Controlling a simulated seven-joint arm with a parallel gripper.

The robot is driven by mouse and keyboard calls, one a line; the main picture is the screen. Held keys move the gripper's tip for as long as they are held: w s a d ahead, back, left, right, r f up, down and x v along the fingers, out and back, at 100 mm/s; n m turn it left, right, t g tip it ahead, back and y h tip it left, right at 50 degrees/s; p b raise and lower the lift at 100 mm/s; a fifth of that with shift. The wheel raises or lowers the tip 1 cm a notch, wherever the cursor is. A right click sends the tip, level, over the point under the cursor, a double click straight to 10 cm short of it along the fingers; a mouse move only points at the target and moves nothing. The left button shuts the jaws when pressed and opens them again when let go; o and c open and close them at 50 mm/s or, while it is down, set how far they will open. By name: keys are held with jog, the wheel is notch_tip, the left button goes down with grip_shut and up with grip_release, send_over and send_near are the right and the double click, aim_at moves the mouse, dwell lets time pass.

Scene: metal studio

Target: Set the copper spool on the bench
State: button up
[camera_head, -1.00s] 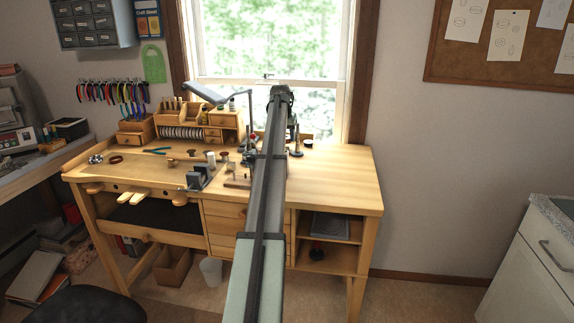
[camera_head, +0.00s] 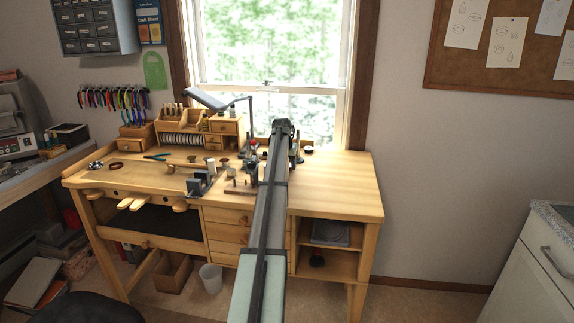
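The wooden bench (camera_head: 340,185) stands under the window, and its right half of the top is bare. My arm reaches away over the bench, and its far end (camera_head: 283,128) is above the back part of the top, right of the middle. The fingers of my gripper are hidden behind the arm, so I cannot see whether they hold anything. Small brownish spool-like pieces stand on the bench left of my arm, one near the middle (camera_head: 224,163) and one farther left (camera_head: 192,159). I cannot tell whether either is the copper spool.
A wooden organizer (camera_head: 222,125) and a lamp (camera_head: 207,98) stand at the back left. A small vise (camera_head: 198,185) sits near the front edge. Small bottles and tools crowd the area close to my arm. A white cabinet (camera_head: 530,270) stands at the right.

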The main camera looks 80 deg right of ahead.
jog(key=o, duration=1)
jog(key=shift+f, duration=0.1)
jog(key=v, duration=1.2)
jog(key=shift+o, duration=0.6)
